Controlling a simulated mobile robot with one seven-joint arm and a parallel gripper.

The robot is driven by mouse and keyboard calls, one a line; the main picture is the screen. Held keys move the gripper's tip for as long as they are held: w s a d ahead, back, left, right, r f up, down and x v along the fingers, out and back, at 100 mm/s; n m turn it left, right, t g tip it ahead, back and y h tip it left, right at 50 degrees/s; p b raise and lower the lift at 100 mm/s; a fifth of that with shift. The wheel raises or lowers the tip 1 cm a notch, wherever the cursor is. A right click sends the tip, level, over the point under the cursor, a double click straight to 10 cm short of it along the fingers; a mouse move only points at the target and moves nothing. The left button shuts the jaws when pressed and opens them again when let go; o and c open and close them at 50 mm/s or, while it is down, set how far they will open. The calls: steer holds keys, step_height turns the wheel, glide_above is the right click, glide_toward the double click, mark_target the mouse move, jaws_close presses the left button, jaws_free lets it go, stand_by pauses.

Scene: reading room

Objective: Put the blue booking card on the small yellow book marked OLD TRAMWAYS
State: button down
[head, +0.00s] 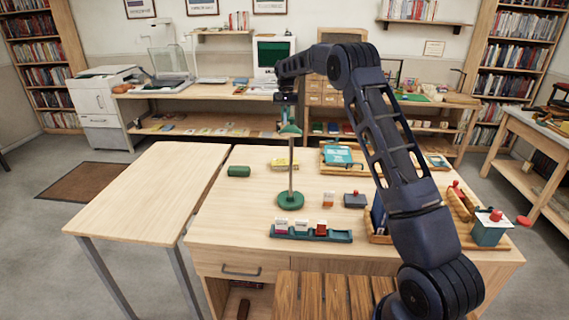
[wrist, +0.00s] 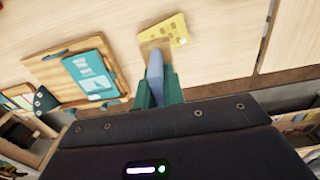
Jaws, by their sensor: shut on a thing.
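My gripper (wrist: 158,88) has green fingers and is shut on the blue booking card (wrist: 155,72), which stands on edge between them in the wrist view. In the head view my gripper (head: 284,113) is high above the back of the desk, near the lamp's shade; the card is not clear there. The small yellow book (wrist: 172,38) lies flat on the desk just beyond the card in the wrist view, partly covered by it. In the head view the yellow book (head: 284,164) lies behind the lamp pole. Its lettering is too small to read. The card looks apart from the book.
A green lamp (head: 290,199) stands in front of the yellow book. A green roll (head: 239,171) lies left of it. A wooden tray (wrist: 50,72) with a teal book (wrist: 92,76) lies close by. A card rack (head: 311,235) is at the front. The left table (head: 155,185) is bare.

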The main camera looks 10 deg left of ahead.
steer(key=shift+s+a+f, duration=0.1)
steer(key=shift+a+f, duration=0.1)
steer(key=shift+a, duration=0.15)
step_height(320, 180, down, 20)
steer(key=shift+r, duration=0.2)
steer(key=shift+f, duration=0.1)
steer(key=c, duration=1.5)
jaws_free()
step_height(320, 180, up, 12)
steer(key=shift+r, duration=0.2)
